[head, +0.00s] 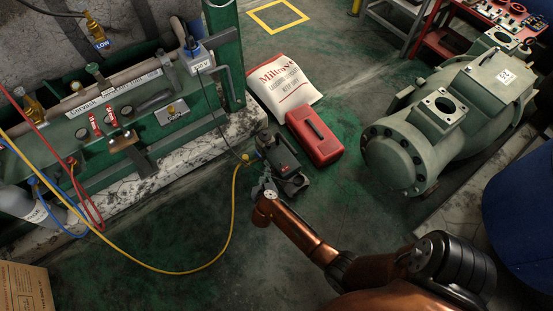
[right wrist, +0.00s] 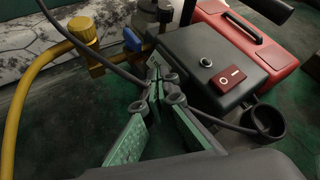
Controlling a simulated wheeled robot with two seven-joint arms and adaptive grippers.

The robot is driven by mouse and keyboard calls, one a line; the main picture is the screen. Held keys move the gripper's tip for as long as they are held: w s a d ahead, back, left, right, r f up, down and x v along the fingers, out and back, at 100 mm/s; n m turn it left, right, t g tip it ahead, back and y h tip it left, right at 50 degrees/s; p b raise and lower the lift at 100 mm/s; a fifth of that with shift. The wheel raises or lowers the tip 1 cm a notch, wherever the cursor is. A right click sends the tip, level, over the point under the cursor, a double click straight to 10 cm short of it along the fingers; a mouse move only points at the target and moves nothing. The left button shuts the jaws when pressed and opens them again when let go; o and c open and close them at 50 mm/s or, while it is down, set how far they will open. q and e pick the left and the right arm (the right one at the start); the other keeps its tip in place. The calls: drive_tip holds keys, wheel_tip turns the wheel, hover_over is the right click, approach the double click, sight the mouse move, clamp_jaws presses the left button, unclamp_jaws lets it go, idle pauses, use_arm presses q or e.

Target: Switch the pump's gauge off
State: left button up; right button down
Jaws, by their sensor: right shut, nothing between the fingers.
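The pump (head: 279,152) is a dark unit standing on the floor near the middle of the head view. In the right wrist view its dark grey top (right wrist: 190,55) carries a small round button and a red rocker switch (right wrist: 229,80) marked O and –. I cannot tell which way the rocker is tipped, and no gauge dial is clearly readable. My right gripper (head: 265,184) is shut and empty beside the pump's near left side. In the right wrist view its fingertips (right wrist: 160,84) are left of the rocker, apart from it. My left gripper is out of view.
A yellow hose (head: 236,205) with a brass fitting (right wrist: 83,30) joins the pump's left side. A dark cable (head: 222,125) runs there too. A red case (head: 314,137) and white sack (head: 284,84) stand behind. A large green compressor (head: 450,120) is at right. Floor in front is clear.

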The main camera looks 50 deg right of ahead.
drive_tip(key=shift+d+f, duration=0.1)
drive_tip(key=shift+d, duration=0.05)
idle(0.3)
drive_tip(key=shift+w+a+r, duration=0.1)
drive_tip(key=shift+a+r, duration=0.3)
drive_tip(key=shift+a, duration=0.1)
drive_tip(key=shift+w+a+r+p, duration=0.3)
drive_tip(key=shift+a+r, duration=0.25)
drive_tip(key=shift+a, duration=0.25)
drive_tip(key=shift+w+a+r+p, duration=0.15)
drive_tip(key=shift+a+r+p, duration=0.25)
drive_tip(key=shift+a+r, duration=0.25)
drive_tip(key=shift+w+a+r+p, duration=0.25)
drive_tip(key=shift+a+r+p, duration=0.15)
drive_tip(key=shift+a, duration=0.5)
